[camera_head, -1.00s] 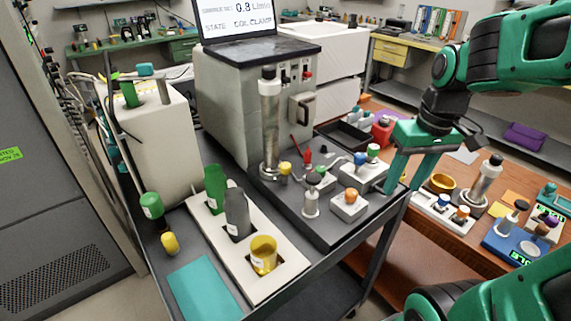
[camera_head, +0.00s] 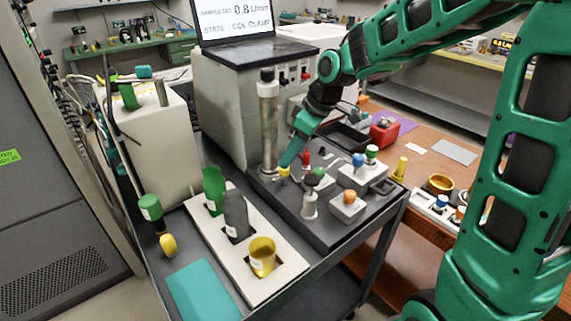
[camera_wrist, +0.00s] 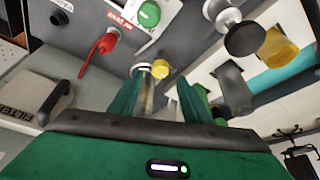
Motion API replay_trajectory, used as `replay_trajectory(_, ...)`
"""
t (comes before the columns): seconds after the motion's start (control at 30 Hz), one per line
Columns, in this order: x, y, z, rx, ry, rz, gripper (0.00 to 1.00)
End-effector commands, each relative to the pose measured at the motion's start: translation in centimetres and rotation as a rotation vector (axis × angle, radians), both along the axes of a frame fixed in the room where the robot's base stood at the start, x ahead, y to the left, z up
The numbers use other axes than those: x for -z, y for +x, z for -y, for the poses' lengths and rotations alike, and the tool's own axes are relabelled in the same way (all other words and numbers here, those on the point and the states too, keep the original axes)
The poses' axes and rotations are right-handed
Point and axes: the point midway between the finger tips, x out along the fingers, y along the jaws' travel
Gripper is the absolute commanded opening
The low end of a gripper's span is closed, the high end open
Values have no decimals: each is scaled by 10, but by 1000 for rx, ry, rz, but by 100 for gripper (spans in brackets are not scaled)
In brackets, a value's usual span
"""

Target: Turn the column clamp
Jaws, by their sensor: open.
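A tall silver column (camera_head: 268,125) with a black cap stands against the front of the grey instrument. A small yellow knob (camera_head: 284,171) sits at its base and appears to be the column clamp. The laptop screen (camera_head: 236,17) reads "STATE COL CLAMP". My gripper (camera_head: 288,158) is just above the yellow knob, to the right of the column. In the wrist view my gripper (camera_wrist: 160,84) has its two green fingers apart, with the yellow knob (camera_wrist: 160,68) showing between and beyond their tips. Nothing is held. Contact with the knob cannot be told.
A red-handled valve (camera_head: 305,160), a green knob (camera_head: 318,173) and an orange-topped block (camera_head: 348,205) stand close on the dark tray (camera_head: 320,238). A white rack (camera_head: 265,290) holds bottles and a yellow cup at front left. The teal mat (camera_head: 203,290) is bare.

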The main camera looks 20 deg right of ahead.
Motion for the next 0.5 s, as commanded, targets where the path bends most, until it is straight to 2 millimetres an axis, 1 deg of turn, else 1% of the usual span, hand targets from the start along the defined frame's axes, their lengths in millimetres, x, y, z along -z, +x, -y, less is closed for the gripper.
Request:
replay_trajectory(0.03, 10, 1, -3, 0, 0, -4, 43)
replay_trajectory(0.2, 30, 7, -9, 1, 0, -2, 43)
replay_trajectory(0.33, 40, 10, -12, 2, -1, -1, 43)
replay_trajectory(0.5, 44, 11, -13, 2, -1, -1, 43)
